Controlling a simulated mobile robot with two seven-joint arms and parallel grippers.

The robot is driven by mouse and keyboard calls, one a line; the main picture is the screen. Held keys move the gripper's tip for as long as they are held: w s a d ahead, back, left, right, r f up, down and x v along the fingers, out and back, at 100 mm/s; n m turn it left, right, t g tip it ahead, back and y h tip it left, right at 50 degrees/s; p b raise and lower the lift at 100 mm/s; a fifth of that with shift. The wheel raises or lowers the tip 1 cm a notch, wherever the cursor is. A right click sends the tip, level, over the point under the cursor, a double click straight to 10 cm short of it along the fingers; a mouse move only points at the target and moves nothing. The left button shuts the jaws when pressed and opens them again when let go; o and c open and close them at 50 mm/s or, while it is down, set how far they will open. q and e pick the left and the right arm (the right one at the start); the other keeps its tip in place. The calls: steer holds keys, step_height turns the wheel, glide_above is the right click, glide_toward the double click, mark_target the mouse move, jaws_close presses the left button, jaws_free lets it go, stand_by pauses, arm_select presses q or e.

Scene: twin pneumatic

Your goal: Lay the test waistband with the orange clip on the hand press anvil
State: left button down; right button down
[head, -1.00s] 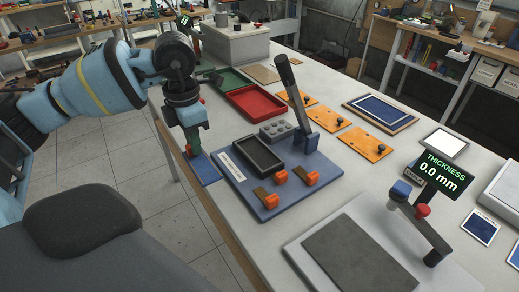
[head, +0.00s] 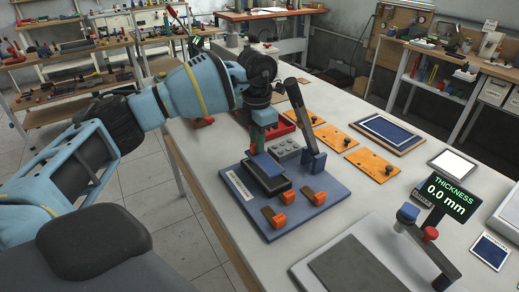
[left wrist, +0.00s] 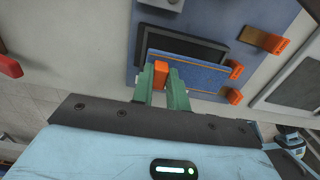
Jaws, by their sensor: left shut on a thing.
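My left gripper (head: 262,140) is shut on the waistband, a flat blue strip (head: 264,164), above the dark tray-like block (head: 284,184) on the blue base board (head: 324,214). In the left wrist view, the green fingers (left wrist: 161,88) pinch the orange clip (left wrist: 161,70) at the strip's near edge. The blue strip (left wrist: 205,76) spans sideways in front of the dark block (left wrist: 185,45). I cannot tell whether the strip touches the block. The hand press has a dark upright lever (head: 299,112) and a blue foot (head: 312,160). My right gripper is not in view.
Orange-tipped holders (head: 279,220) stand on the board's front half. A grey studded block (head: 286,150) sits behind the dark block. Orange plates (head: 333,138) lie to the right. A gauge display (head: 449,197) reading 0.0 mm stands at front right. Bare bench lies between.

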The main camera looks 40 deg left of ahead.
arm_select(q)
steer(key=shift+w, duration=0.2)
steer(key=shift+w+d+f, duration=0.1)
steer(key=shift+w, duration=0.1)
steer(key=shift+f, duration=1.7)
steer(key=c, duration=1.4)
jaws_free()
steer(key=shift+f, duration=0.1)
step_height(320, 180, up, 12)
steer(key=shift+r, duration=0.15)
